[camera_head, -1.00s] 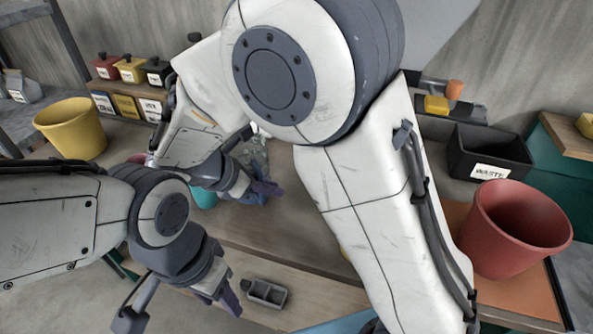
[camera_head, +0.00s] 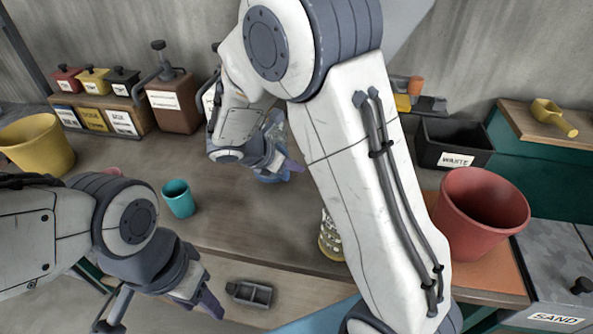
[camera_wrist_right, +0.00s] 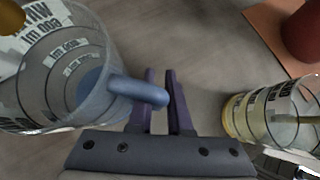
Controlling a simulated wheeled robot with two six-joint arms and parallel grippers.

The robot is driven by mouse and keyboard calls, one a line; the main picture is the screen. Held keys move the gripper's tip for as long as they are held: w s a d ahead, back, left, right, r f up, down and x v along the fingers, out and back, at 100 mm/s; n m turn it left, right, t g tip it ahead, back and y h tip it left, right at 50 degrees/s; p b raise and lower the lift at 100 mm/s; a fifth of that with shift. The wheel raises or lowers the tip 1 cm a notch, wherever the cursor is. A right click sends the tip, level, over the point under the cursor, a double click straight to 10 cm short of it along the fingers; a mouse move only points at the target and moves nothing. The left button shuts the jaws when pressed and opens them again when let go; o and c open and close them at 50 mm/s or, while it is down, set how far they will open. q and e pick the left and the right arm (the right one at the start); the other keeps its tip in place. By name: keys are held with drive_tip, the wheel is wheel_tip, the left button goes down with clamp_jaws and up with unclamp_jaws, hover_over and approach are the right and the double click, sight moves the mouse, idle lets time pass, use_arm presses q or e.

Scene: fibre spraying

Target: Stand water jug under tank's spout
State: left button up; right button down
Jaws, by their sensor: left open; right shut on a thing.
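The water jug, clear with a blue base and blue handle, shows in the right wrist view (camera_wrist_right: 55,95). My right gripper (camera_wrist_right: 160,95) has its purple fingers shut on the jug's handle. In the head view the jug (camera_head: 275,130) is partly hidden behind my right gripper (camera_head: 290,165) and arm. It is close to the table surface; whether it touches is unclear. A brown tank (camera_head: 174,105) with a dark knob and pipe stands at the back left, apart from the jug. Its spout outlet is not clear. My left gripper (camera_head: 205,297) is open near the table's front edge.
A teal cup (camera_head: 179,198) stands between my left arm and the tank. A clear yellow-based container (camera_head: 330,238) stands beside my right arm. A yellow bucket (camera_head: 38,145), red bucket (camera_head: 478,212) and black waste bin (camera_head: 452,148) stand around. A small grey tray (camera_head: 249,293) is in front.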

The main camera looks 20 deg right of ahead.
drive_tip(key=f, duration=0.1)
drive_tip(key=d+f, duration=0.1)
drive_tip(key=shift+w+d+f, duration=0.1)
drive_tip(key=shift+w+f, duration=0.1)
drive_tip(key=shift+f, duration=0.55)
drive_tip(key=shift+f, duration=0.1)
drive_tip(key=shift+f, duration=0.15)
drive_tip(key=c, duration=0.8)
unclamp_jaws()
drive_tip(key=shift+c, duration=0.2)
